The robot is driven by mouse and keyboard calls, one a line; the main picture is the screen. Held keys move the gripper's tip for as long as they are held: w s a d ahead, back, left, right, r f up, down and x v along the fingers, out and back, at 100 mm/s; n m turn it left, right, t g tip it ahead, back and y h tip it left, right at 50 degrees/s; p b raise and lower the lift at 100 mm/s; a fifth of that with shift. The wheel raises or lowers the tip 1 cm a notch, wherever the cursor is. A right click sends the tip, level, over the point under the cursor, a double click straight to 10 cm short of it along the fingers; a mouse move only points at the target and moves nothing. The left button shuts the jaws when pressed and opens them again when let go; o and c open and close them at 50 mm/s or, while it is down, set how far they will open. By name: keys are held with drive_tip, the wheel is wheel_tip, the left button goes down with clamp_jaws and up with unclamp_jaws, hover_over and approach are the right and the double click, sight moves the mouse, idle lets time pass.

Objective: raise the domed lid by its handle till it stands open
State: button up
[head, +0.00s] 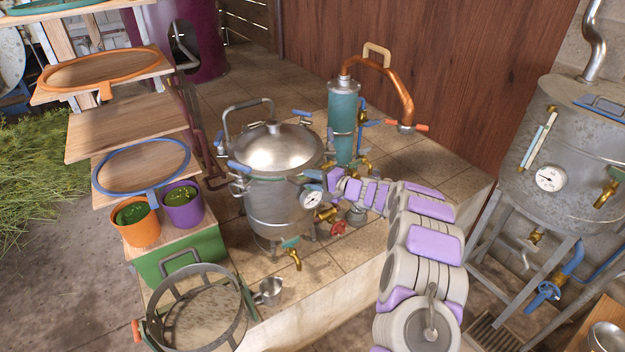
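The domed lid (270,152) is shiny metal and lies on the round steel still pot (277,205) in the middle of the head view. It looks shut. A small knob (273,128) sits on its top, and a grey arched handle (248,104) rises behind it. Blue-gripped clamps stand around the rim. My arm reaches in from the lower right, and my gripper (336,181) is at the pot's right side, below the rim and near the pressure gauge. It is apart from the arched handle. Its fingers are too small to tell open from shut.
A teal condenser column (343,115) with a copper pipe (396,88) stands behind the pot. A gauge (311,199) and brass tap (296,258) jut from the pot. Plant pots (136,226), a sieve basket (194,312) and a small jug (268,292) are nearby. A grey tank (560,150) stands right.

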clamp_jaws()
drive_tip(key=shift+f, duration=0.1)
idle(0.4)
